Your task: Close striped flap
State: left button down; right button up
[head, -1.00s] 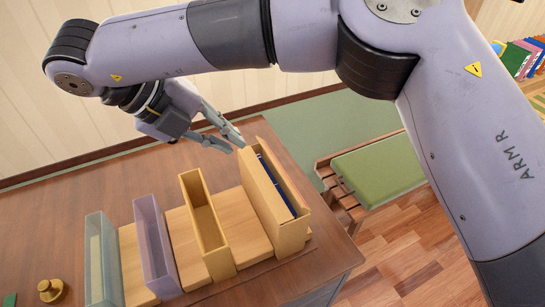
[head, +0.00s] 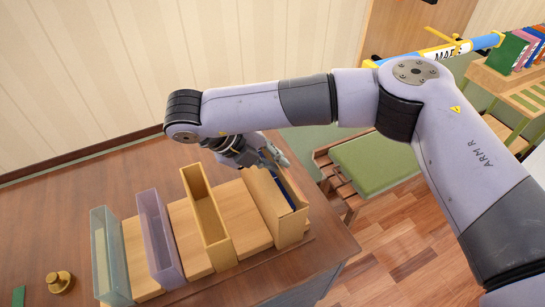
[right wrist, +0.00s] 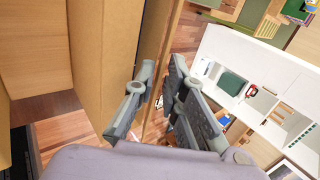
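I cannot make out stripes on any flap in these frames. A tan, narrow box (head: 288,236) stands at the right end of a row on the wooden table and holds something dark blue (head: 279,194). My right gripper (head: 275,158) is at the top rear of this box, its fingers partly hiding the box's far end. In the right wrist view the two fingers (right wrist: 163,68) are apart, beside a tall tan panel (right wrist: 105,50). I cannot tell whether they touch it. My left gripper is not in view.
Left of that box stand an open yellow box (head: 206,220), a purple box (head: 160,240) and a teal box (head: 111,256). A brass weight (head: 60,282) sits at front left. A green-cushioned seat (head: 375,165) stands beyond the table's right edge.

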jog(key=shift+c, duration=0.3)
grip_shut()
jog(key=shift+s+a+f+t+h+b, duration=0.1)
jog(key=shift+a+f+t+h+b, duration=0.25)
jog(key=shift+h+b, duration=0.45)
jog(key=shift+t+h, duration=0.25)
jog(key=shift+h, duration=0.35)
jog(key=shift+o, duration=0.3)
grip_release()
